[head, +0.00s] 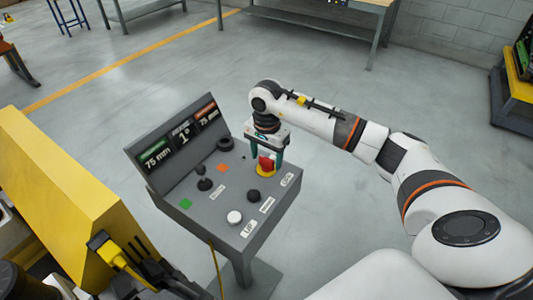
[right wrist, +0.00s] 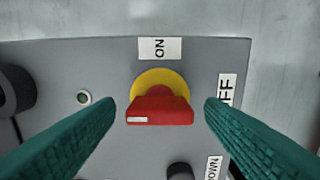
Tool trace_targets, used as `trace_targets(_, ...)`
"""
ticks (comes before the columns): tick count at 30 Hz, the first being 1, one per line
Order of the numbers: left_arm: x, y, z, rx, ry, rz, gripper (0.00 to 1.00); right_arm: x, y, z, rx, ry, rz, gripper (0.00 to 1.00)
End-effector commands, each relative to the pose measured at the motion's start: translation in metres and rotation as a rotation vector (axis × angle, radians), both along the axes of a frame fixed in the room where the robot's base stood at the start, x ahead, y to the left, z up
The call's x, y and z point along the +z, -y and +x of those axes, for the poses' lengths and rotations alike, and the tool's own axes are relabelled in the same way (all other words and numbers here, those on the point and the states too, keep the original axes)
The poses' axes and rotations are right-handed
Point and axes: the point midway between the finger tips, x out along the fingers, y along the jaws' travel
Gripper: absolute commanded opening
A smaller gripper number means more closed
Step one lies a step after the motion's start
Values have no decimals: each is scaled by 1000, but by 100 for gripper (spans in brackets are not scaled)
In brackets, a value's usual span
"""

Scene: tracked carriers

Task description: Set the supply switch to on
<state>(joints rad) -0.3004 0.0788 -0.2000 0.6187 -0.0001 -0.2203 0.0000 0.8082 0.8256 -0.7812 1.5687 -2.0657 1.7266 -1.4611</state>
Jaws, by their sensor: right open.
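The supply switch is a red rotary handle (right wrist: 160,108) on a yellow disc (right wrist: 148,79); it also shows in the head view (head: 265,164) near the console's far right corner. In the right wrist view its bar lies left-right, with a white mark at its left end. The ON label (right wrist: 160,48) is above it, the OFF label (right wrist: 226,89) at its right. My right gripper (right wrist: 160,112) is open, one green finger on each side of the handle, with visible gaps. It points down over the switch in the head view (head: 267,160). My left gripper is not in view.
The grey console (head: 213,212) also bears a black joystick (head: 205,183), a white button (head: 234,217), a black button (head: 253,196) and a display (head: 184,133). A yellow carrier part (head: 60,190) stands close at the left.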

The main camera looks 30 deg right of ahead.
Motion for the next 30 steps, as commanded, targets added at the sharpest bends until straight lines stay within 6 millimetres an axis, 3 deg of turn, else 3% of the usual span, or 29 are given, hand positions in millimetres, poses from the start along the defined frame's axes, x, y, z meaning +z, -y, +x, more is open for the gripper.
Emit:
trace_targets(5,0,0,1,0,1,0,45,0,0,0,0,0,0,64)
trace_targets(14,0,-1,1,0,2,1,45,0,0,0,0,0,0,19)
trace_targets(23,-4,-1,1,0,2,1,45,0,0,0,-43,1,0,19)
trace_targets(30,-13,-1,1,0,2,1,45,-1,1,1,-186,2,0,19)
